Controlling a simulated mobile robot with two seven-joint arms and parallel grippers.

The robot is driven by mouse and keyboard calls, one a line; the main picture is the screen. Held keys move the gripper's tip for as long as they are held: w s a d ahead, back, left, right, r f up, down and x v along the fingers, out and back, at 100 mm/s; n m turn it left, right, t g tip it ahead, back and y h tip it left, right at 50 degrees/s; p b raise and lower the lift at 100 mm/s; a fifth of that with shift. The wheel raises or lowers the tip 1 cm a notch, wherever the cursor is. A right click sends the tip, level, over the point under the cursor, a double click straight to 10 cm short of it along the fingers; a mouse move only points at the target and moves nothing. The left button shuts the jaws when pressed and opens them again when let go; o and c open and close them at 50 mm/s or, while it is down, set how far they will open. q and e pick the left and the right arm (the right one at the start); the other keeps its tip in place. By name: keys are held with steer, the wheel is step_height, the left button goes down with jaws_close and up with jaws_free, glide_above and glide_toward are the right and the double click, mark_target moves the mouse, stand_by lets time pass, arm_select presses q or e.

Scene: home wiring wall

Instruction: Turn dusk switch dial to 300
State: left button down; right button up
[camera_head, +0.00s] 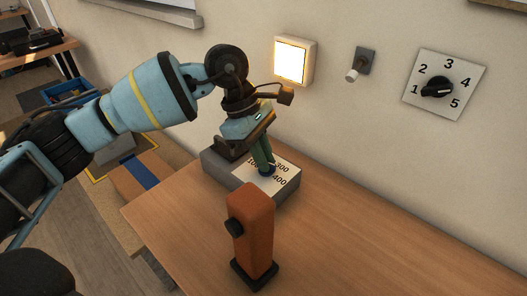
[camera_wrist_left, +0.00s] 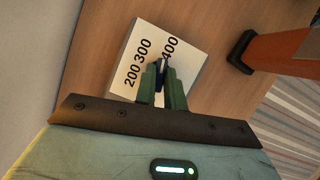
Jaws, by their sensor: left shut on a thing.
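The dusk switch is a grey box (camera_head: 225,169) with a white top plate marked with numbers, standing on the wooden table against the wall. In the left wrist view its white plate (camera_wrist_left: 190,38) shows 200, 300 and 400. My left gripper (camera_head: 268,170) reaches down onto the plate, and its green fingers (camera_wrist_left: 161,80) are shut on the small dark blue dial (camera_wrist_left: 161,64). The dial's pointing end lies between the 300 and the 400, close to the 400. The fingers hide part of the dial. My right gripper is not in view.
An orange-brown post (camera_head: 252,235) on a dark base stands on the table just in front of the box. On the wall are a lit square lamp (camera_head: 293,61), a small toggle (camera_head: 361,63) and a numbered rotary dial (camera_head: 440,88). The table's right part is clear.

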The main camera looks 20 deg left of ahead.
arm_select(q)
steer(key=n+t+p, duration=0.1)
steer(key=n, duration=0.1)
steer(key=shift+s+r+n, duration=0.1)
steer(key=shift+r+n, duration=0.05)
steer(key=shift+n, duration=0.25)
steer(key=n+t+p, duration=0.1)
steer(key=n, duration=0.1)
steer(key=shift+s+n+p, duration=0.1)
steer(key=shift+n+p, duration=0.2)
steer(key=shift+p, duration=0.05)
steer(key=shift+n+t+y+p, duration=0.5)
steer(key=shift+n+t+p, duration=0.25)
steer(key=shift+n, duration=1.15)
steer(key=c, duration=1.5)
jaws_free()
